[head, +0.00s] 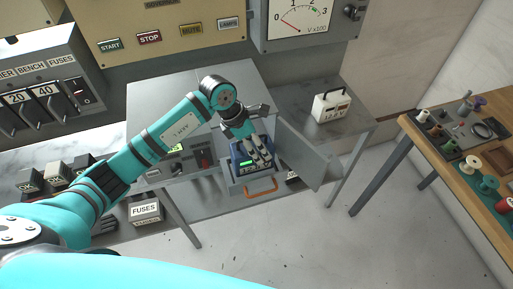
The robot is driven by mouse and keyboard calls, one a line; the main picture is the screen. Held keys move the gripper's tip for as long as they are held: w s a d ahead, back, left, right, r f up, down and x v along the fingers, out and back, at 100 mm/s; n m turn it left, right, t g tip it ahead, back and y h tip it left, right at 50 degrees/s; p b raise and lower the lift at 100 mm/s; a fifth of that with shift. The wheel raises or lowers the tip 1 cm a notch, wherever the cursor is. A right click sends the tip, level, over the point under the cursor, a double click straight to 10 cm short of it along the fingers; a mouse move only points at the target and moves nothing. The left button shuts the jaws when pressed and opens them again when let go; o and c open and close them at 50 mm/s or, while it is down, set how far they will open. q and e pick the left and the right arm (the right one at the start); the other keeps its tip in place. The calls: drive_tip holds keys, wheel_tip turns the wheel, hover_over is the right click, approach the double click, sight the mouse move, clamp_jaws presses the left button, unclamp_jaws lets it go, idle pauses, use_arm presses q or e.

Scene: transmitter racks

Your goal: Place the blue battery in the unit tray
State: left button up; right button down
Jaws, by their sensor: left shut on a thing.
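A blue battery (241,161) with a small green display is in or just above the unit tray (238,186), a grey drawer with an orange handle that is pulled out of the grey cabinet. My left gripper (259,157) reaches down over the battery from above and is shut on it. I cannot tell whether the battery touches the tray floor. My right gripper is not in view.
The cabinet's grey door (305,158) hangs open just right of the tray. A white box (331,106) stands on the side table. A fuse box (146,211) sits at the left. A wooden bench (470,160) with spools is at right.

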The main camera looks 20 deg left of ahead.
use_arm(q)
drive_tip(key=shift+f, duration=0.95)
drive_tip(key=o, duration=1.2)
drive_tip(key=shift+f, duration=0.25)
drive_tip(key=o, duration=0.5)
drive_tip(key=shift+s+r, duration=0.1)
drive_tip(key=shift+s, duration=0.05)
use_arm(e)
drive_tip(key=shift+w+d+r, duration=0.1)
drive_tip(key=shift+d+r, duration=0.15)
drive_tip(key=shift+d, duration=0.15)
